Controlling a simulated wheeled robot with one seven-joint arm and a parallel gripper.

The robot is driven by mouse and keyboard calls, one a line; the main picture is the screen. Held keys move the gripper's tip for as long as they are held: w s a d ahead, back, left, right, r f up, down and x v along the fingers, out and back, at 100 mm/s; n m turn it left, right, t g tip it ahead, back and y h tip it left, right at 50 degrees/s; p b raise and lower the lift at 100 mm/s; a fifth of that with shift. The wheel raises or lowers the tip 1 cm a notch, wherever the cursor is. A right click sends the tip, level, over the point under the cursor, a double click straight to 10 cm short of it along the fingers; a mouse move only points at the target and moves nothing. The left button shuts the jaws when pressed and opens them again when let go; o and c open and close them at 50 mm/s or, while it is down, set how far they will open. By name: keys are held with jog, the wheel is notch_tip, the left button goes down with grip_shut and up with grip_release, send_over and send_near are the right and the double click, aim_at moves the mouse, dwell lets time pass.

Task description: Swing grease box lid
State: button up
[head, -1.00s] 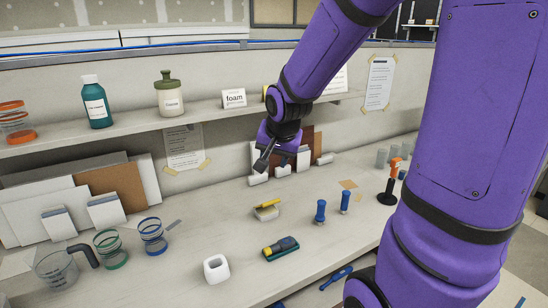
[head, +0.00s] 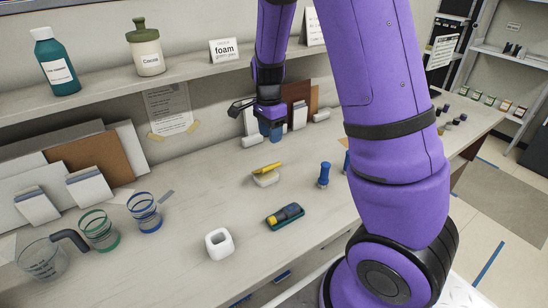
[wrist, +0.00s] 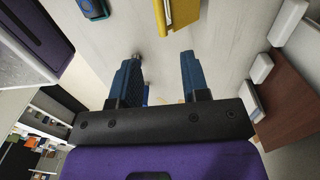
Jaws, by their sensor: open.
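The grease box (head: 265,180) is a small cream box with a yellow lid (head: 267,168), standing mid-counter in the head view. The lid looks tilted above the box; I cannot tell how far it is open. In the wrist view the yellow lid (wrist: 178,12) shows at the top edge, beyond the fingertips. My gripper (head: 270,132) is behind the box, near the wall, apart from it. In the wrist view my gripper (wrist: 158,58) has its two blue fingers spread, with nothing between them.
A yellow-and-dark tool in a green tray (head: 285,217), a white square cup (head: 219,243) and a blue tamper (head: 324,174) stand around the box. A shelf (head: 190,65) overhangs the back. Bare counter lies left of the box.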

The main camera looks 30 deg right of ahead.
aim_at(266, 168)
jog(key=f, duration=1.1)
jog(key=shift+s+d, duration=0.1)
jog(key=shift+s, duration=0.15)
grip_shut()
